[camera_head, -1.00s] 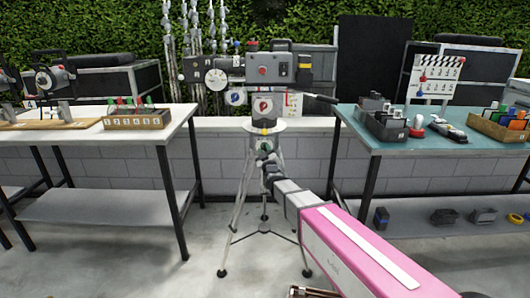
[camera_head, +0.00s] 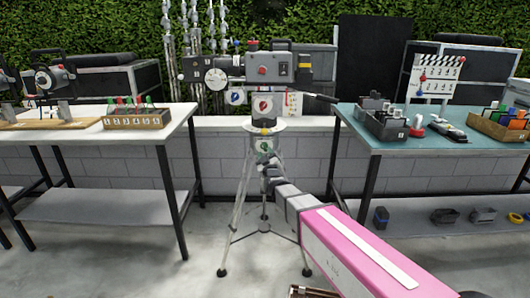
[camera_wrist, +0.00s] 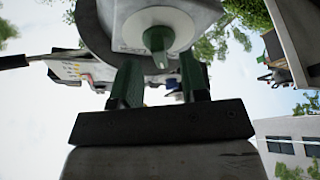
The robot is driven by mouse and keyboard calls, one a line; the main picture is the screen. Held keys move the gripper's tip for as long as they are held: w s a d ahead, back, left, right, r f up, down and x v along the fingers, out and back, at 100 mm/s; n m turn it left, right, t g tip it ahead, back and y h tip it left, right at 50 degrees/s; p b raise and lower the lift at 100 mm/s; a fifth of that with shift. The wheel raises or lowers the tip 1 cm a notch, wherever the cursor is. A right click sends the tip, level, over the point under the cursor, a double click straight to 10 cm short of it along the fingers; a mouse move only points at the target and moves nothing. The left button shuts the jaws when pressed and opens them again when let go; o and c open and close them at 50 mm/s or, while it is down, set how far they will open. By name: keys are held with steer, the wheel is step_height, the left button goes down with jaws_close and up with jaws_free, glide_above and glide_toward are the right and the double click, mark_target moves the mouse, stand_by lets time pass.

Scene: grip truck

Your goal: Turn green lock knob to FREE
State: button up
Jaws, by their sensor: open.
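The green lock knob (camera_head: 264,146) is on the tripod head below the camera. In the wrist view the knob (camera_wrist: 158,40) sticks out from a round white plate (camera_wrist: 150,22). My gripper (camera_wrist: 160,75) is open, with one dark green finger on each side of the knob's near end. I see space between the knob and both fingers, and no clear contact. In the head view my gripper (camera_head: 265,160) is just below and in front of the knob, partly covering the tripod. The FREE marking is too small to read.
The camera (camera_head: 265,70) stands above on the tripod (camera_head: 240,200), with a handle (camera_head: 318,97) reaching right. A white table (camera_head: 90,120) is at left and a teal table (camera_head: 390,145) at right, both holding gear. A low block wall is behind.

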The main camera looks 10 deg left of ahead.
steer(key=v, duration=0.8)
